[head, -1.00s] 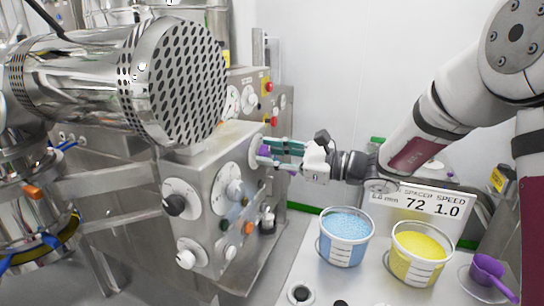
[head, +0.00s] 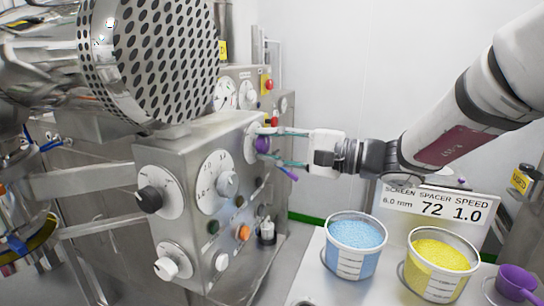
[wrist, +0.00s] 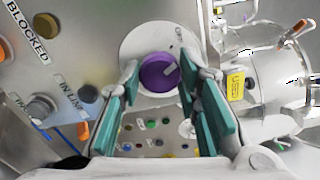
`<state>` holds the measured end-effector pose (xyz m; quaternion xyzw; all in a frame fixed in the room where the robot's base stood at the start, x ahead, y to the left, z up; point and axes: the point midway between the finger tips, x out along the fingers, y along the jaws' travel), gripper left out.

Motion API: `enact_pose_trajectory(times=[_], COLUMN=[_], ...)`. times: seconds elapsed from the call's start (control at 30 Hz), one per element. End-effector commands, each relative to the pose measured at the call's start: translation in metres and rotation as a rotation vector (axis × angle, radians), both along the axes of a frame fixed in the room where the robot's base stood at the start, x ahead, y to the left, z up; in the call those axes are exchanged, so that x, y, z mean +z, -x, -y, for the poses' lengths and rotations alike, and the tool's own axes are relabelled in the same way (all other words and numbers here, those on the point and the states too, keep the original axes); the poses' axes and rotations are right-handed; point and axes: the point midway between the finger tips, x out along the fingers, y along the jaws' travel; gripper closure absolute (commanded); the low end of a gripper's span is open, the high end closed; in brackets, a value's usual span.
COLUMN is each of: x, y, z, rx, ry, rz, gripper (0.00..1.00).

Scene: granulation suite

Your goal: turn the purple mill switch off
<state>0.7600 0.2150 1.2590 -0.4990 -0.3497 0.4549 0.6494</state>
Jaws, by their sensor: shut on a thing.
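The purple mill switch (head: 262,144) is a round knob on a pale dial plate on the side of the steel control box (head: 190,150). In the wrist view the purple switch (wrist: 159,73) has a small light mark at its right side, and an "OFF" label sits on the plate above it. My gripper (head: 264,146) reaches in from the right, its teal-padded fingers on either side of the knob. In the wrist view my gripper (wrist: 158,78) is shut on the switch, with one finger left and one right. The fingers hide part of the plate.
A large perforated steel drum (head: 150,60) overhangs the control box. Other knobs, a black one (head: 150,199) and a white one (head: 166,268), are on the box. Blue (head: 354,245) and yellow (head: 440,265) buckets stand on the table below my arm.

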Motion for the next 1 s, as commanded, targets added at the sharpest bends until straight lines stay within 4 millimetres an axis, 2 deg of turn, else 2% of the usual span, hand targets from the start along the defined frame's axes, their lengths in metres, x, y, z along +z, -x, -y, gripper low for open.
enact_pose_trajectory(times=[0.4,1.0], x=[-0.0023,-0.0008], y=[-0.0004,0.0007], z=[-0.0005,-0.0006], rx=[0.001,0.002], ry=[0.079,0.096], rz=[0.216,0.259], gripper=[0.97,0.97])
